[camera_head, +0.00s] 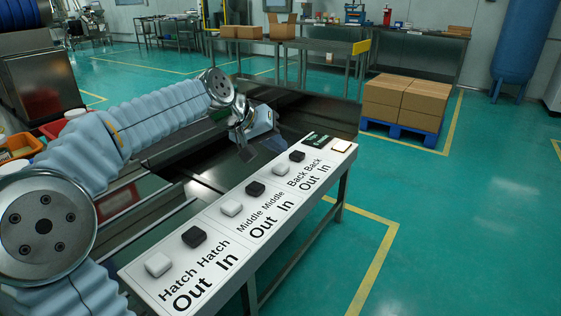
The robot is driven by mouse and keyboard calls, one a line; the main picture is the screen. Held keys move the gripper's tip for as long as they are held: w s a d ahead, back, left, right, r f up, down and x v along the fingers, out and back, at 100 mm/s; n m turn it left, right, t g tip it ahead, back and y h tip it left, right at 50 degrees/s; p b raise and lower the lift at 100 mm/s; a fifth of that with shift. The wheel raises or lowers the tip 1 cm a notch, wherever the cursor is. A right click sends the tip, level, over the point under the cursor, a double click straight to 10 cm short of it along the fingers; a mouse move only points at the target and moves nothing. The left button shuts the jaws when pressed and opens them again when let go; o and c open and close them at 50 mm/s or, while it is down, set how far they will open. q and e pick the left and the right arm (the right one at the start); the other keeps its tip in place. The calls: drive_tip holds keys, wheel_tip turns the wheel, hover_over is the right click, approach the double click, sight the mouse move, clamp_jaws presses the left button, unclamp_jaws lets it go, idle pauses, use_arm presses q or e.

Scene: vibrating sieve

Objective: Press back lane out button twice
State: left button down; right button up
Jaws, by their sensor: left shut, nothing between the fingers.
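The white button panel (215,270) runs diagonally through the middle, with a row of white and black buttons. The back lane out button (280,169) is white and sits near the far end of the row, beside the label "Back Out". The black back in button (297,156) is just beyond it. My left gripper (247,155) is shut and empty, a little to the left of the back out button and apart from it in the picture. Its height over the panel is hard to tell. My right gripper is out of view.
The middle out button (231,208) and middle in button (256,188) lie nearer along the row; the hatch out button (158,264) and hatch in button (193,236) are nearest. Cardboard boxes (405,98) stand on a blue pallet (400,134) at right. The green floor right of the panel is clear.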

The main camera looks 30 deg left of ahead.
sight(277, 167)
use_arm(q)
wheel_tip(277, 167, up, 3)
drive_tip(key=shift+r+p, duration=0.15)
drive_tip(key=shift+p, duration=0.95)
idle(1.5)
wheel_tip(277, 167, up, 4)
drive_tip(key=shift+f+p, duration=0.15)
drive_tip(key=shift+p, duration=0.35)
wheel_tip(277, 167, down, 9)
drive_tip(key=b, duration=0.6)
drive_tip(key=shift+b, duration=0.4)
idle(1.5)
